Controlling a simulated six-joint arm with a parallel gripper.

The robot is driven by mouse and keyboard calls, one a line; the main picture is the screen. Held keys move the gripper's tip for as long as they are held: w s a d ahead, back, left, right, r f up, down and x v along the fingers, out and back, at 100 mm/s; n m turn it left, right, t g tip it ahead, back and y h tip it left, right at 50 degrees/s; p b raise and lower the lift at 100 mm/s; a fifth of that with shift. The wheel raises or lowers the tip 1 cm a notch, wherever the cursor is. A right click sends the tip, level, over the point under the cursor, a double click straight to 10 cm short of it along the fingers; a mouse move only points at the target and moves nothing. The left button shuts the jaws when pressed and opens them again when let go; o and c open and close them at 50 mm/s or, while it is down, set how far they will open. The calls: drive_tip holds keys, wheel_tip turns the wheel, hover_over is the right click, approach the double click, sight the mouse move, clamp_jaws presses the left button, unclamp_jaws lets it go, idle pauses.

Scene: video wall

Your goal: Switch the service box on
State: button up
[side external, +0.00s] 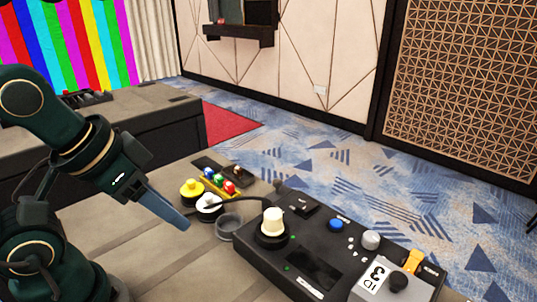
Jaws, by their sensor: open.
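A black control box (300,238) lies on the table at the lower right; no lettering that I can read names it the service box. On it are a cream knob (273,220) on a dark round base, a blue button (336,225), a grey knob (371,239), an orange part (413,260) and a black knob (398,280) beside a white label. Small green lights show on its top. My gripper (178,217) is open and empty, left of the box and apart from it. Its blue-grey fingers overlap in this view, so the gap is hidden.
A yellow round button (192,189), a white round piece (208,205) and an empty grey cup (229,226) stand between my gripper and the box. A tray with several coloured pieces (220,180) is behind them. A dark cable runs to the box. The front left tabletop is clear.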

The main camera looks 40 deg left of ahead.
drive_tip(key=shift+c, duration=0.3)
clamp_jaws()
idle(1.3)
